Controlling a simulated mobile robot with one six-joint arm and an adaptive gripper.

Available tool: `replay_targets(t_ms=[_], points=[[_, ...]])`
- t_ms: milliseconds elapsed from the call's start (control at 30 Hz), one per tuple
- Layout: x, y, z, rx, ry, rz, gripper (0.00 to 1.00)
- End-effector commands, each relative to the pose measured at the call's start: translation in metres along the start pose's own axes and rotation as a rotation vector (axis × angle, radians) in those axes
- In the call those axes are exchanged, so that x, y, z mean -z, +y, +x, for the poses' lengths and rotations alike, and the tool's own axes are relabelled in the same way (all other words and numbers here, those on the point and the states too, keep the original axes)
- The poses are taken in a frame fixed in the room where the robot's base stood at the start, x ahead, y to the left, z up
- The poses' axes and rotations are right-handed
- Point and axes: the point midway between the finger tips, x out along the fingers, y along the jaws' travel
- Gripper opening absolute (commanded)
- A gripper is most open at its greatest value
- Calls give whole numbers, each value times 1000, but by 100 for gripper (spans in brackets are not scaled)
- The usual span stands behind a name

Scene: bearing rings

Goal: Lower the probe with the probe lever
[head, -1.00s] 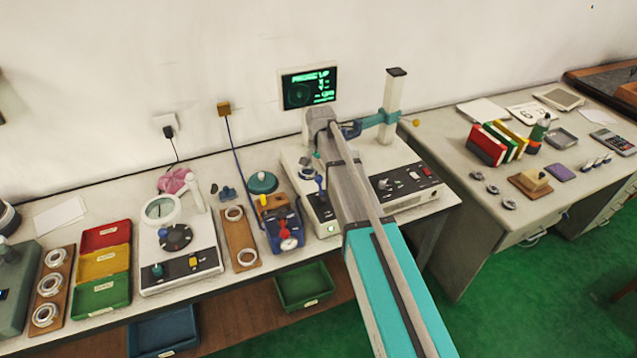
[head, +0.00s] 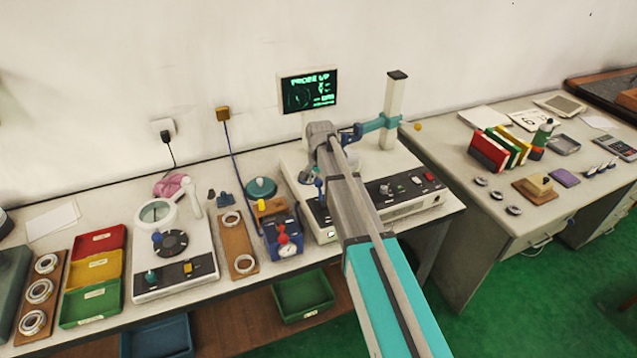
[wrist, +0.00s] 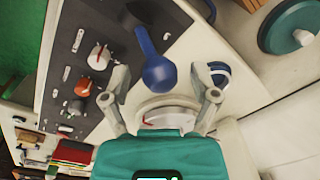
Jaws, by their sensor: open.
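The lever I take as the probe lever (wrist: 158,72) has a blue rounded knob on a dark panel of the roundness instrument. In the wrist view the knob shows between the two grey fingertips of my gripper (wrist: 163,84), which is open; contact cannot be told. In the head view the blue knob (head: 319,184) stands just left of my forearm, and the gripper itself is mostly hidden by my arm. The instrument (head: 410,200) has a white column (head: 394,110) with a teal cross-arm (head: 378,124). The monitor (head: 308,91) reads PROBE UP.
Left of the instrument are a blue gauge box (head: 284,240), a teal round pot (head: 261,189) and a wooden ring board (head: 238,245). A second desk with books (head: 490,150) stands at right.

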Motion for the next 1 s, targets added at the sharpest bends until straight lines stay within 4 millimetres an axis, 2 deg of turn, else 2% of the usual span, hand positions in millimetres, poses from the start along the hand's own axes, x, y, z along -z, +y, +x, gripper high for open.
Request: replay_targets(t_ms=[67, 100, 500, 767, 1000], points=[[0, 0, 0, 0, 0, 0, 78], [0, 0, 0, 0, 0, 0, 74], [0, 0, 0, 0, 0, 0, 0], [0, 1, 0, 1, 1, 1, 0], [4, 10, -1, 16, 18, 11, 0]])
